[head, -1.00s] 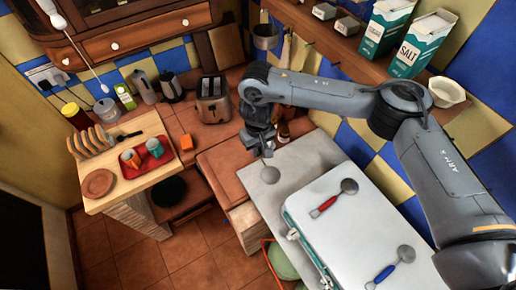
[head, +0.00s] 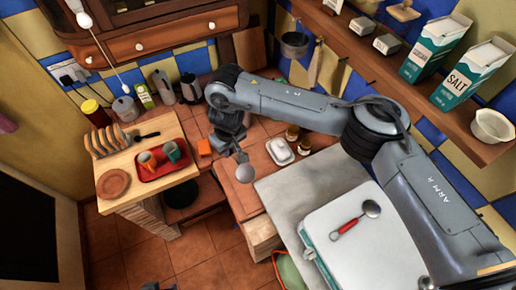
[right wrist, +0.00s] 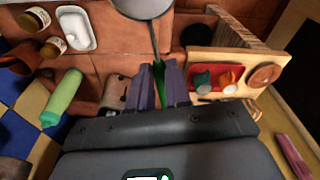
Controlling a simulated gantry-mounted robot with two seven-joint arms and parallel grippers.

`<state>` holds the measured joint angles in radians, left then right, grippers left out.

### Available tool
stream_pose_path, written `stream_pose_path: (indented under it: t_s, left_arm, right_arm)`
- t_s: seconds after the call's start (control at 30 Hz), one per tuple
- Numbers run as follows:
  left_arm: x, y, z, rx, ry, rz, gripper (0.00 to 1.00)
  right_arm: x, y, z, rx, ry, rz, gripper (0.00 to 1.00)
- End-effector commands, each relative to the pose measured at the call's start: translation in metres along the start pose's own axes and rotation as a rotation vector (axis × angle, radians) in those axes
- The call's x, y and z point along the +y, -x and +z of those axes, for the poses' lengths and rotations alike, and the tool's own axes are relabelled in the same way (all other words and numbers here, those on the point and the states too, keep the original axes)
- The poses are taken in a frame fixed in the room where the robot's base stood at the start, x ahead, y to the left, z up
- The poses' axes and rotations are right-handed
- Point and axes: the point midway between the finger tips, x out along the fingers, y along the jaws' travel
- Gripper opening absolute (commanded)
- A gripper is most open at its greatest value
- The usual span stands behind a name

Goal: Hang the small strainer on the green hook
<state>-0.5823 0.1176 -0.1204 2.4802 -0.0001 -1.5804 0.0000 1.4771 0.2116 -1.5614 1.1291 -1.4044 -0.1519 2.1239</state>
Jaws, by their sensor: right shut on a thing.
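My right gripper (head: 228,140) is shut on the green handle of the small strainer, whose round grey head (head: 245,173) hangs below it in the head view. In the right wrist view the green handle (right wrist: 160,85) runs between the two fingers (right wrist: 160,90), and the grey head (right wrist: 143,8) lies beyond the fingertips at the top edge. The strainer is held in the air over the brown counter area, left of the grey worktop. I cannot make out a green hook in either current view. My left gripper does not show.
A wall shelf (head: 420,85) with cartons runs along the right; a pot (head: 294,45) hangs near its far end. A red-handled utensil (head: 355,219) lies on a white lid. A red tray (head: 163,168) holds cups at left.

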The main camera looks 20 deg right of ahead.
Motion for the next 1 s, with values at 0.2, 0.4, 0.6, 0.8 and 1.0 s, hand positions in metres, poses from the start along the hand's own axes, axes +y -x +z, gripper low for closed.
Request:
stream_pose_path:
  t_s: [0.2, 0.4, 0.6, 0.8, 1.0]
  left_arm:
    - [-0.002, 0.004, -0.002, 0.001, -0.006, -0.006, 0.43]
    - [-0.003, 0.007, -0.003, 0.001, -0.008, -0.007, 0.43]
    - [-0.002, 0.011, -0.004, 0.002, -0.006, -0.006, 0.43]
    - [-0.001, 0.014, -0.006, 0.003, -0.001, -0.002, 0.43]
    - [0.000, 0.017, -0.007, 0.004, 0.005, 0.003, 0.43]
  right_arm:
    - [-0.078, 0.043, -0.060, 0.123, 0.219, -0.045, 0.00]
    - [-0.125, 0.102, -0.112, 0.262, 0.387, -0.108, 0.00]
    - [-0.140, 0.177, -0.161, 0.436, 0.478, -0.185, 0.00]
    - [-0.108, 0.241, -0.197, 0.628, 0.422, -0.218, 0.00]
    - [-0.057, 0.274, -0.212, 0.784, 0.275, -0.174, 0.00]
